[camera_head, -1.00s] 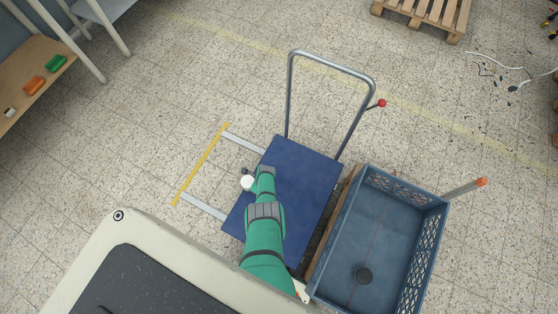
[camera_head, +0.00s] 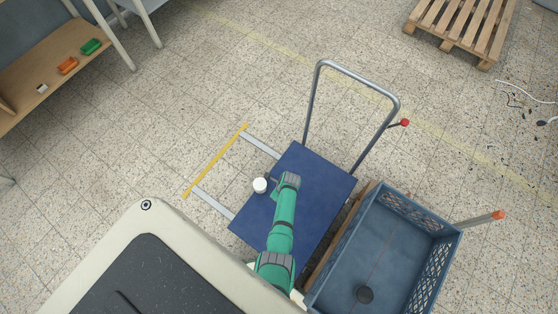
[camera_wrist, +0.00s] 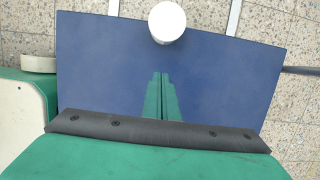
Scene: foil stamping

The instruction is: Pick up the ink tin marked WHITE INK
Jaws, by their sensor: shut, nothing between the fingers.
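A white round tin (camera_head: 260,185) stands upright on the blue platform (camera_head: 262,216) of a lift trolley, near its left edge. No lettering is readable on it. In the wrist view the tin (camera_wrist: 167,22) is at the top, ahead of my fingertips. My gripper (camera_wrist: 160,76) is shut and empty, its green fingers together over the bare blue platform. In the head view my gripper (camera_head: 276,190) is just right of the tin, with a small gap between them.
The trolley's metal handle (camera_head: 358,80) rises behind.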

